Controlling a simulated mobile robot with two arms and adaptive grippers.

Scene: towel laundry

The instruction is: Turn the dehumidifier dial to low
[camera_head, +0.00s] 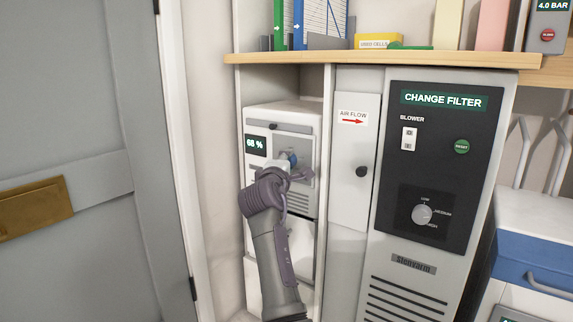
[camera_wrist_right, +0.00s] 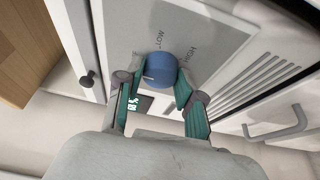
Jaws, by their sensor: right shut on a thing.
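The dehumidifier (camera_head: 284,112) is a white unit in a cabinet bay, with a display (camera_head: 256,145) reading 68 %. Its blue dial (camera_head: 293,159) is on a grey panel and partly hidden by my right gripper (camera_head: 284,172). In the right wrist view the dial (camera_wrist_right: 161,70) sits between the two green-padded fingers of my right gripper (camera_wrist_right: 160,78), which is shut on it. A pale mark on the dial points left in that picture. The words LOW (camera_wrist_right: 160,32) and HIGH (camera_wrist_right: 178,58) are printed beside the dial, upside down there. My left gripper is not in view.
A narrow AIR FLOW door (camera_head: 353,160) with a black knob stands right of the dehumidifier. Further right is a blower panel (camera_head: 440,130) with its own dial (camera_head: 421,214). A wooden shelf (camera_head: 400,60) runs above. A grey door (camera_head: 70,110) is at left.

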